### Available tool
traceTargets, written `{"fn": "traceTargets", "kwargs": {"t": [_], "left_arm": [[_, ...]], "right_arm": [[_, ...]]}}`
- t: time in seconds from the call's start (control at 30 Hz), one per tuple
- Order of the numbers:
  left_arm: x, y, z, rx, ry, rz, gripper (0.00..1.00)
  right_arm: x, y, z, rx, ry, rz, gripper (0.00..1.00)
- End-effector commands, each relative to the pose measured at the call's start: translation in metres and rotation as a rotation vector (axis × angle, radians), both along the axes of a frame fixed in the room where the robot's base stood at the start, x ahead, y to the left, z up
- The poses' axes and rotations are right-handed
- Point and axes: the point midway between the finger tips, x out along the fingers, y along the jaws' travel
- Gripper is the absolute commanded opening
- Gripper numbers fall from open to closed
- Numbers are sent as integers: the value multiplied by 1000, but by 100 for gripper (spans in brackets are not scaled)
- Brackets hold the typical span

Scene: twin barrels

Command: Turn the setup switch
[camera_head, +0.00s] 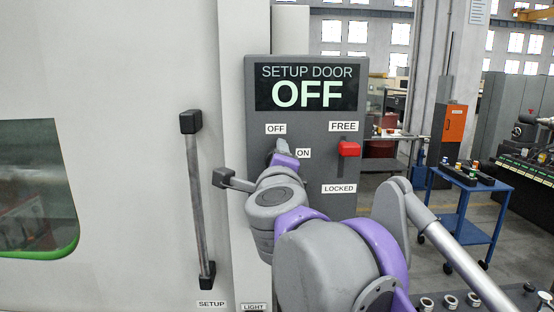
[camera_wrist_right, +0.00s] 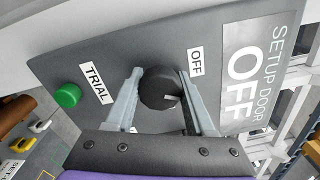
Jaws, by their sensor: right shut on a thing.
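The setup switch is a round black knob (camera_wrist_right: 157,86) on a grey panel (camera_head: 366,100). My right gripper (camera_wrist_right: 160,92) has its two grey fingers on either side of the knob and is shut on it. A light mark shows on the knob's lower right edge, and the OFF label (camera_wrist_right: 195,62) is beside it. In the head view my right arm hides most of the knob, between the OFF label (camera_head: 276,129) and the ON label (camera_head: 303,153). The display (camera_head: 306,87) reads SETUP DOOR OFF. My left gripper is not in view.
A red lever (camera_head: 349,149) stands beside the FREE label, above the LOCKED label. A green button (camera_wrist_right: 67,95) sits by the TRIAL label. A long door handle (camera_head: 199,200) is left of the panel. A blue cart (camera_head: 462,205) stands at the right.

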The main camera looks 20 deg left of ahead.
Motion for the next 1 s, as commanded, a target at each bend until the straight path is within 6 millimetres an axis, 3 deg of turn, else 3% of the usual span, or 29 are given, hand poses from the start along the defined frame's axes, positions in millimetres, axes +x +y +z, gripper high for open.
{"fn": "traceTargets", "kwargs": {"t": [0.5,1.0], "left_arm": [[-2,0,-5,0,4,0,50],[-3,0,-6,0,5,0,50]], "right_arm": [[0,0,0,-351,-170,0,0],[0,0,1,-447,-216,0,0]]}}
